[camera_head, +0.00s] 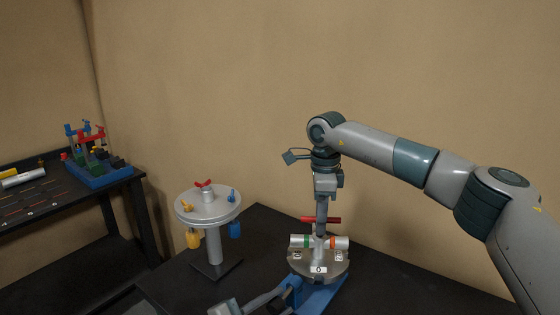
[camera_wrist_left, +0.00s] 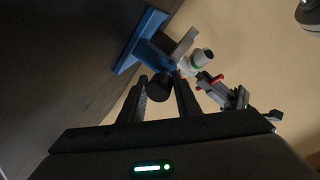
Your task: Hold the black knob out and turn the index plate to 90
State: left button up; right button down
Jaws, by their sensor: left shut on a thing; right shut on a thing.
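The index plate (camera_head: 302,273) is a round grey disc on a blue base (camera_head: 325,298). White labels sit on it; the front one reads 0, and the side ones are too small to read surely. A pale crossbar handle (camera_head: 341,242) with green and orange bands stands above the plate. My right gripper (camera_head: 319,233) comes down from above and is shut on the middle of this handle. The black knob (camera_wrist_left: 159,86) is between the fingers of my left gripper (camera_wrist_left: 162,92), which is shut on it beside the blue base. The knob's inner end is hidden.
A red bar (camera_head: 333,220) shows at my right gripper. A round white stand (camera_head: 213,218) with small coloured parts and hanging padlocks stands to the left. A side table at far left holds a blue rack (camera_head: 97,180). Dark tabletop lies clear between stand and plate.

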pick_arm(q)
jog(key=shift+f, duration=0.15)
pick_arm(e)
jog(key=shift+n, duration=1.3)
jog(key=c, duration=1.7)
grip_release()
jog(key=shift+r, duration=0.15)
jog(key=shift+r, duration=2.15)
